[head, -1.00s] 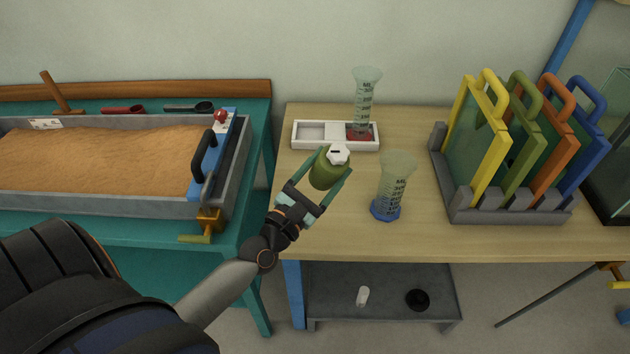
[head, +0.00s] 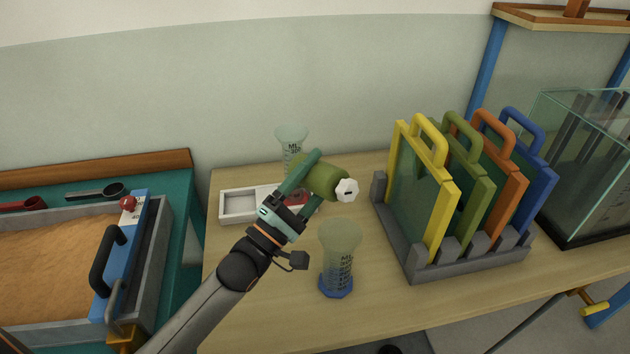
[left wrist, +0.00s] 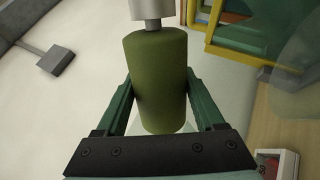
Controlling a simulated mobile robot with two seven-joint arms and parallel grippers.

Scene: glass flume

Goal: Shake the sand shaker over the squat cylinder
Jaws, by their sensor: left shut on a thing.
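The sand shaker is an olive-green cylinder (head: 318,176) with a white hexagonal cap (head: 346,190). My left gripper (head: 312,180) is shut on its body and holds it in the air, tipped on its side with the cap toward the right. In the left wrist view the shaker (left wrist: 157,75) sits between both fingers. The squat cylinder (head: 340,255), clear and wide-mouthed with a blue base, stands upright on the wooden table. Its mouth appears just below the cap in the head view; the exact height gap is unclear. My right gripper is out of view.
A taller clear cylinder (head: 291,138) stands behind the shaker, by a white tray (head: 238,206), partly hidden. A grey rack (head: 400,250) with coloured framed panels stands right. A sand box (head: 50,275) is at left, a glass tank (head: 580,170) far right.

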